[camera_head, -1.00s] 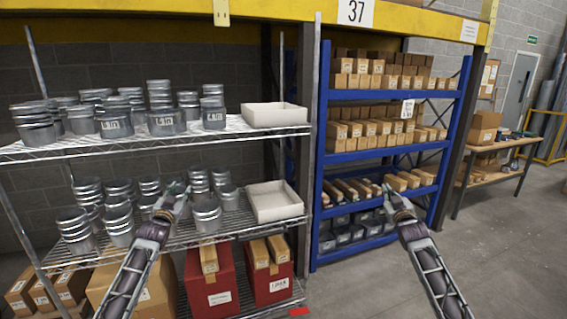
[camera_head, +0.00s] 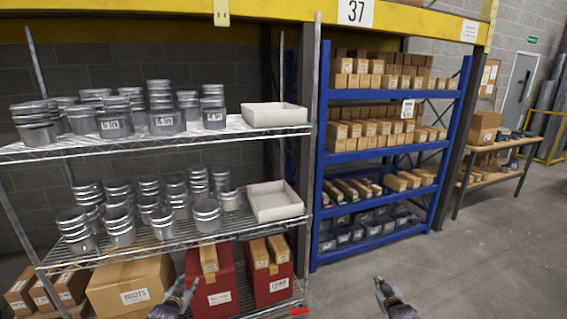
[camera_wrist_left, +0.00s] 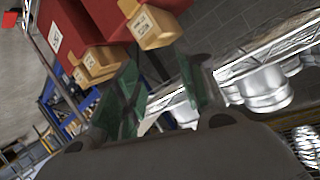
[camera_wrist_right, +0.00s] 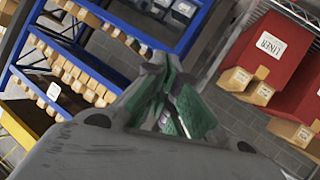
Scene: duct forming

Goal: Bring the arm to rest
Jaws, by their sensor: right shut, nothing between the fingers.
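My left gripper (camera_head: 182,288) is low in the head view, in front of the wire rack's bottom level. In the left wrist view its green-padded fingers (camera_wrist_left: 165,85) stand apart with nothing visible held between them. My right gripper (camera_head: 381,284) is at the bottom of the head view, over the grey floor. In the right wrist view its fingers (camera_wrist_right: 160,75) come together at the tips and hold nothing. Both forearms are mostly out of the head view.
A wire rack (camera_head: 160,140) holds metal duct pieces, white trays and, at the bottom, red bins (camera_head: 270,288) and a cardboard box (camera_head: 130,285). A blue shelf (camera_head: 390,95) with small boxes stands right of it. The floor (camera_head: 480,260) at right is clear.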

